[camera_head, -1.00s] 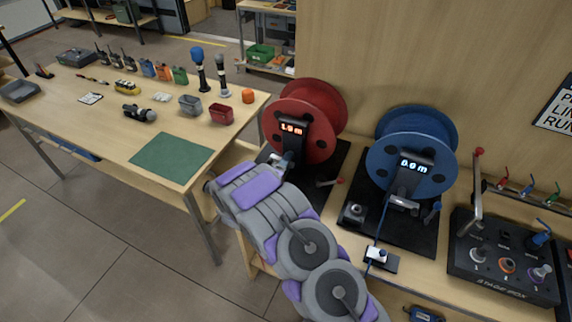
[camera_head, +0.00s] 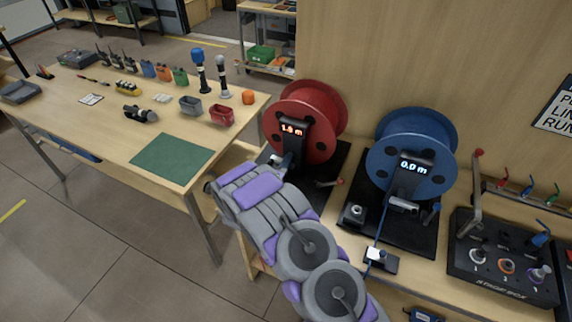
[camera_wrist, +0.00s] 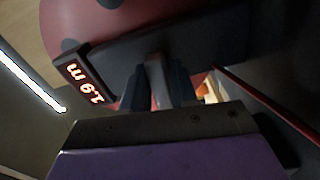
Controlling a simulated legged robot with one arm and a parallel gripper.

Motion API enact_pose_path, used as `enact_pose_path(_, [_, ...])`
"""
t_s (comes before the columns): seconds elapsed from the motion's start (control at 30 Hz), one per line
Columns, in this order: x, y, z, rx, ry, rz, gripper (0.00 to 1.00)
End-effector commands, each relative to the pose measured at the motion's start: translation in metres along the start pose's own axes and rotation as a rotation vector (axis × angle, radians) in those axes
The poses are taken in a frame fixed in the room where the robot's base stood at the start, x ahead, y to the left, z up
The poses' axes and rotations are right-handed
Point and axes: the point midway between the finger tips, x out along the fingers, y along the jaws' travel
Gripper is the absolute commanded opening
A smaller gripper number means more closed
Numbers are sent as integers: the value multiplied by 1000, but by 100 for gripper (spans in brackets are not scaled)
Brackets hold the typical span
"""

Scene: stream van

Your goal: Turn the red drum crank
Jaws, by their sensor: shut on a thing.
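The red drum (camera_head: 318,100) stands on a black base at the wall end of the bench. My gripper (camera_head: 284,160) is low at the front left of the drum's post. In the wrist view my gripper's dark fingers (camera_wrist: 158,88) are shut around a grey bar, the red drum crank (camera_wrist: 158,78). The crank is mostly hidden by the fingers and the post. A small lever with a red knob (camera_head: 340,181) sticks out at the base's right.
The blue drum (camera_head: 425,140), reading 0.0 m, stands just to the right with a blue cable. A stage box (camera_head: 500,262) with levers is at the far right. A table with a green mat (camera_head: 172,158) and several small items lies left. The wall rises close behind the drums.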

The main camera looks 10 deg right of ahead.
Motion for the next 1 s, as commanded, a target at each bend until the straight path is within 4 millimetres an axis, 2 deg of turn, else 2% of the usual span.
enact_pose_path(0.27, [-1, -3, 1, 55, -2, -8, 0])
enact_pose_path(0.53, [-1, -5, 2, 200, -4, -9, 0])
enact_pose_path(1.0, [-1, -7, 3, 213, -5, -12, 0])
